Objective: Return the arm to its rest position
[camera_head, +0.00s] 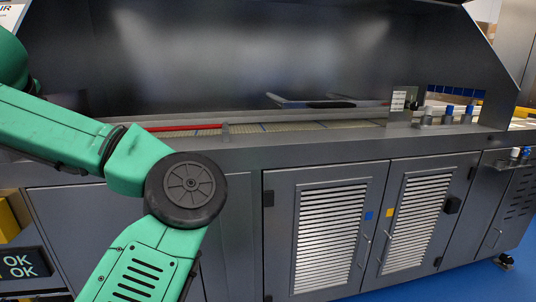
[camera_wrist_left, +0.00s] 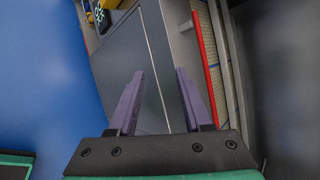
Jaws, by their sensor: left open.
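My left arm comes in from the left in the head view, a green arm with a dark round joint, bent downward. Its gripper is below the frame there. In the left wrist view my left gripper (camera_wrist_left: 160,98) has two purple fingers set well apart, with nothing between them. Behind the fingers are the grey panels of the machine's front. My right arm and gripper do not show in either view.
A long grey machine (camera_head: 330,152) with louvred doors (camera_head: 332,232) spans the head view. A red bar (camera_head: 180,127) lies along its conveyor bed, also in the wrist view (camera_wrist_left: 205,70). Blue-capped fittings (camera_head: 449,112) stand at the right. Blue floor (camera_head: 450,285) is open in front.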

